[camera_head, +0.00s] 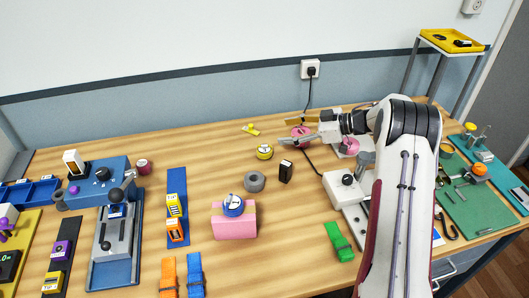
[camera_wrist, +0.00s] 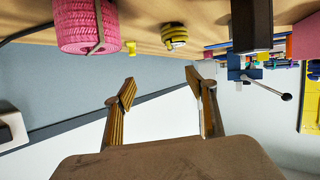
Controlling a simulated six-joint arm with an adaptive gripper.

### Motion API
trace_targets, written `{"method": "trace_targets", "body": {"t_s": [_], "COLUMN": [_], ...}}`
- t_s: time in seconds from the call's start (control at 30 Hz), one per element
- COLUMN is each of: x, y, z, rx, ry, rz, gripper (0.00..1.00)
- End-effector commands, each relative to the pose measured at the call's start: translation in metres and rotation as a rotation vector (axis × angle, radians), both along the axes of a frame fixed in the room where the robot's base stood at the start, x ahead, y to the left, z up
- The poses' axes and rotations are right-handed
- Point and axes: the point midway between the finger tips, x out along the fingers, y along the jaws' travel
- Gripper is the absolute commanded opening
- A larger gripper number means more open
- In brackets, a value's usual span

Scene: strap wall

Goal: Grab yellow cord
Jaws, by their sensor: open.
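A yellow coil with dark bands, which looks like the yellow cord (camera_head: 264,152), lies on the wooden table left of my gripper (camera_head: 283,131). It also shows in the wrist view (camera_wrist: 174,39), near the top centre, beyond the fingers. A smaller yellow piece (camera_head: 250,129) lies farther back and shows in the wrist view (camera_wrist: 130,47) too. My gripper points left in the head view, its two fingers spread with nothing between them. It is apart from the yellow coil.
A pink coil (camera_wrist: 88,27) is close to my gripper. A black block (camera_head: 286,171) and a grey roll (camera_head: 254,181) lie nearer the front. A blue roll (camera_head: 233,205) sits on a pink block (camera_head: 234,224). A wall socket (camera_head: 311,69) with a cable is behind.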

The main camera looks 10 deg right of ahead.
Motion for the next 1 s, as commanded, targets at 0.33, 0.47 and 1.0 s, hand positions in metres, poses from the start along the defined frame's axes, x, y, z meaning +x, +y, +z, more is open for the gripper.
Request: {"method": "trace_targets", "body": {"t_s": [0.33, 0.47, 1.0], "x": [-0.028, -0.029, -0.021], "y": [-0.003, -0.003, 0.014], "z": [-0.037, -0.038, -0.045], "rx": [0.042, 0.042, 0.042], "ry": [0.083, 0.085, 0.086], "rz": [0.094, 0.097, 0.098], "gripper": [0.56, 0.56, 0.56]}}
